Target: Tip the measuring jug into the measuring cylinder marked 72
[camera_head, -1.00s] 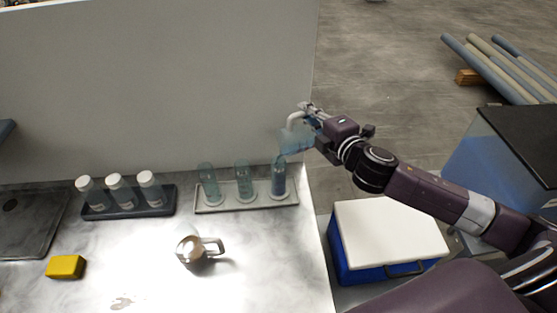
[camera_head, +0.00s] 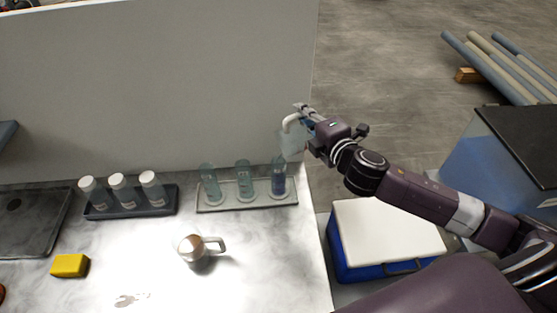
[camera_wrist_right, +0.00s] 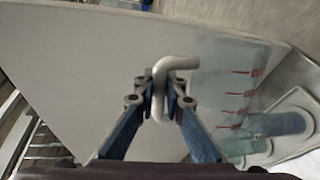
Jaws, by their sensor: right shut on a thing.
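My right gripper (camera_head: 297,113) is shut on the white handle (camera_wrist_right: 161,85) of the clear measuring jug (camera_head: 293,145). The jug is held near upright, just above and right of the right-hand cylinder. In the wrist view the jug (camera_wrist_right: 228,75) shows red marks, and I see no clear liquid in it. Three measuring cylinders stand in a pale tray: left (camera_head: 210,184), middle (camera_head: 244,181) and right (camera_head: 279,184). The right one holds blue liquid; the others look pale. The number 72 cannot be read on any of them. My left gripper is not in view.
A dark rack (camera_head: 130,208) with three white-capped bottles stands left of the cylinder tray (camera_head: 232,206). A mug (camera_head: 192,249) and a yellow block (camera_head: 70,265) are nearer the front. A grey panel (camera_head: 160,85) rises behind. A blue cool box (camera_head: 345,258) stands right of the table.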

